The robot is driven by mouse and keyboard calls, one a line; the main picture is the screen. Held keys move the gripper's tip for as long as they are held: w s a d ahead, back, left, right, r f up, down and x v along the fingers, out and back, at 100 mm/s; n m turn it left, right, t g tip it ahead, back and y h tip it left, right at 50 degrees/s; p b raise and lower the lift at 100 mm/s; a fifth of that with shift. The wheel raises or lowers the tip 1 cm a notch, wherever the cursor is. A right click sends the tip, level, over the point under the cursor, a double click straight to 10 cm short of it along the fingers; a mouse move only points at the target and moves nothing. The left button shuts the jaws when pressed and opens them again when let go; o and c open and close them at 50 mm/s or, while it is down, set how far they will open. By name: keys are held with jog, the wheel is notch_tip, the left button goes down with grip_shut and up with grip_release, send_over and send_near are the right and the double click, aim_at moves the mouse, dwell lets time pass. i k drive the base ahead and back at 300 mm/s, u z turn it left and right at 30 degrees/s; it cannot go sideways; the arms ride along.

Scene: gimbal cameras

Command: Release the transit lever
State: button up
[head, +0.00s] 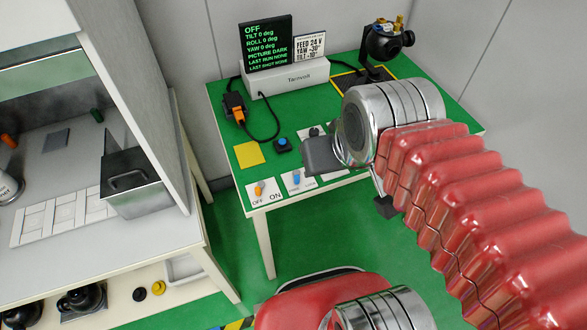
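A black gimbal camera (389,42) with brass-coloured parts stands at the back right of the green table, on a pad with a yellow border. No part of it can be made out clearly as the transit lever. At the table's front edge are an orange switch (259,188) marked OFF and ON, and a blue-handled lever (297,178) on a white plate. A dark knob (314,132) on another plate is partly hidden by my arm. My gripper (322,156) is over the front of the table; whether its fingers are open or shut does not show.
A white console (285,78) carries a screen reading OFF, zero angles and PICTURE DARK, beside a card reading FEED 24 V, YAW -30°, TILT -10°. A grey cabinet (172,85) stands left.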

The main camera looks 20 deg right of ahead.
aim_at(297, 175)
jog(key=z, duration=0.05)
jog(key=k, duration=1.2)
jog(key=u, duration=0.75)
jog(key=i, duration=1.05)
jog(key=u, duration=0.05)
